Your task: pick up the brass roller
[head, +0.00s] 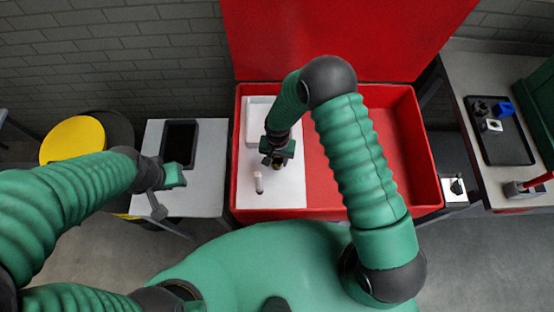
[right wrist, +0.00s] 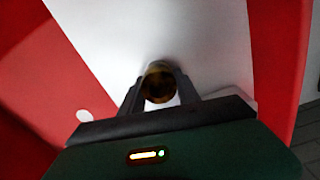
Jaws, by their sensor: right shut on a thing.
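The brass roller (right wrist: 160,82) is between the two dark fingers of my right gripper (right wrist: 160,90) in the right wrist view. It looks dark golden and round from this end. In the head view the right gripper (head: 277,160) is over the white panel in the red bin, with a small bit of the brass roller (head: 278,164) showing at its fingers. I cannot tell whether the roller is clear of the panel.
The red bin (head: 400,130) has raised walls and an upright red lid (head: 340,40) behind. A pale cylinder (head: 258,182) stands on the white panel (head: 290,190). A black tray (head: 180,145) lies on the left table. A dark tray (head: 500,145) with small blocks is at right.

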